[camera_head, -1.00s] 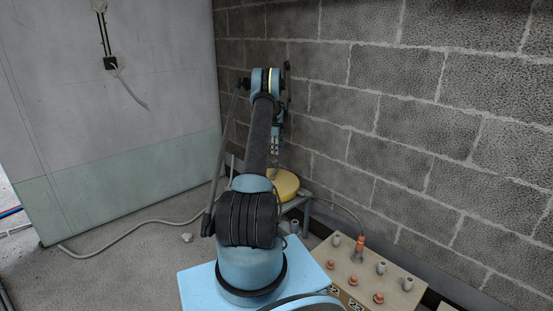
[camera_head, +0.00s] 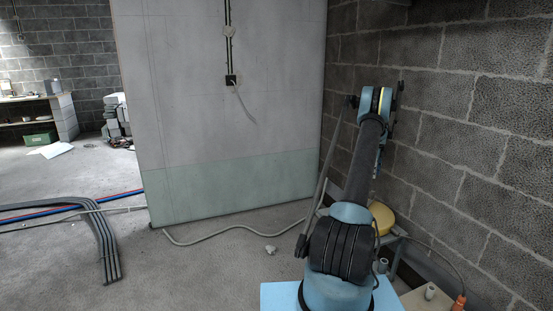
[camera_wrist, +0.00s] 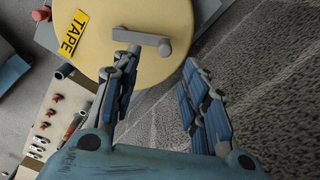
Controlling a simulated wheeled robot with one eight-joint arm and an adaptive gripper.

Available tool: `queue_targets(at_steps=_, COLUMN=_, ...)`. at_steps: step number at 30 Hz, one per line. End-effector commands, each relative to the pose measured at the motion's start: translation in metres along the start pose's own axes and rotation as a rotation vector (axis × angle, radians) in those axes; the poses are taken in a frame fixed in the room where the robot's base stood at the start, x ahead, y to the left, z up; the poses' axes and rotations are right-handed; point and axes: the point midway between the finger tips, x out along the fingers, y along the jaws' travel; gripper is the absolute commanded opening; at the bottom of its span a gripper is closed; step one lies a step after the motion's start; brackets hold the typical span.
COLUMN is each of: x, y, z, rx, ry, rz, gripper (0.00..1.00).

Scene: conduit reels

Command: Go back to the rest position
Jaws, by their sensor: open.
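My gripper (camera_wrist: 160,95) is open in the wrist view, its two blue-padded fingers apart with nothing between them. Beyond the fingers is a yellow reel (camera_wrist: 195,35) with a yellow "TAPE" label and a grey crank handle (camera_wrist: 140,37). The left finger overlaps the reel in the picture; I cannot tell the exact gap. In the head view my arm reaches forward along the block wall, and the gripper is hidden behind it. The yellow reel (camera_head: 382,218) shows partly beside the arm on a grey stand.
The block wall (camera_head: 460,140) is close on the right. A grey hose (camera_head: 225,240) and conduits (camera_head: 105,245) lie on the floor.

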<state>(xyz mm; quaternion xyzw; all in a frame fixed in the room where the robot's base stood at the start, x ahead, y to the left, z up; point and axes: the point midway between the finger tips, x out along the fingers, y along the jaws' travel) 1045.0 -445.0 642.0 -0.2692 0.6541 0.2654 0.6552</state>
Motion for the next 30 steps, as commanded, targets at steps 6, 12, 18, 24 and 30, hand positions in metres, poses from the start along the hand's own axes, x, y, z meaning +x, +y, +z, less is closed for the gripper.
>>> queue_targets(at_steps=6, x=-0.059, y=0.043, z=0.021, rx=-0.165, ry=-0.003, rz=-0.013, gripper=0.41)
queue_targets(at_steps=12, x=-0.109, y=0.088, z=0.036, rx=-0.323, ry=-0.005, rz=-0.026, gripper=0.41)
queue_targets(at_steps=18, x=-0.152, y=0.138, z=0.046, rx=-0.48, ry=-0.006, rz=-0.038, gripper=0.41)
queue_targets(at_steps=24, x=-0.19, y=0.191, z=0.051, rx=-0.638, ry=-0.006, rz=-0.052, gripper=0.41)
queue_targets(at_steps=30, x=-0.22, y=0.247, z=0.051, rx=-0.795, ry=-0.005, rz=-0.065, gripper=0.41)
